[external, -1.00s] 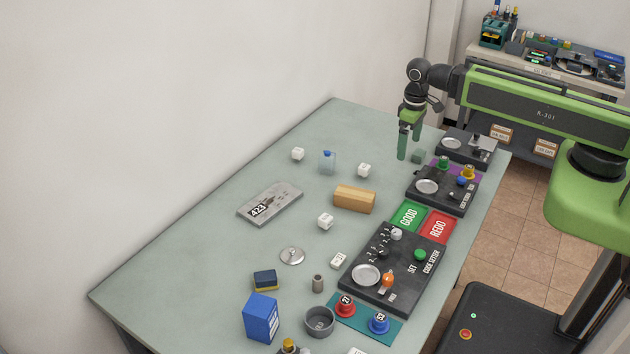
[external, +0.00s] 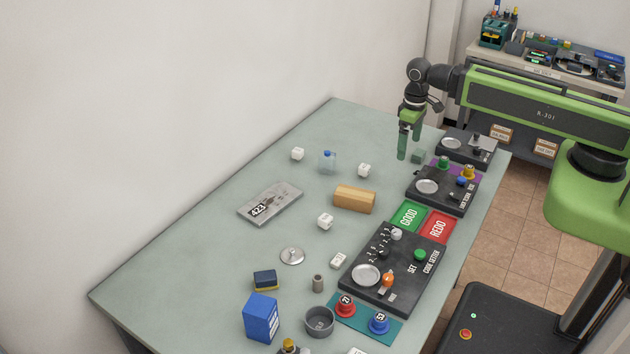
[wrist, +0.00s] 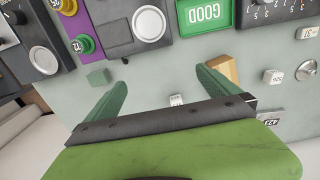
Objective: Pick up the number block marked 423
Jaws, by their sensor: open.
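Several small white blocks lie on the table: one (external: 298,154) at the back, one (external: 364,170) nearer the arm, one (external: 325,221) mid-table and a flatter one (external: 338,261) nearer the front. Their marks are too small to read in the external view. The number 423 reads clearly on a grey metal plate (external: 285,198) at left, which shows partly in the wrist view (wrist: 268,116). My gripper (external: 409,150) is open and empty above the table's far right part. In the wrist view a white block (wrist: 176,99) shows between my fingers (wrist: 161,77), its mark unreadable.
A grey-green cube (external: 418,156) is close to my fingers. Dark consoles (external: 455,190) and GOOD (external: 408,216) and REDO (external: 438,227) pads line the right edge. A wooden block (external: 355,200) and blue-capped bottle (external: 327,165) stand mid-table.

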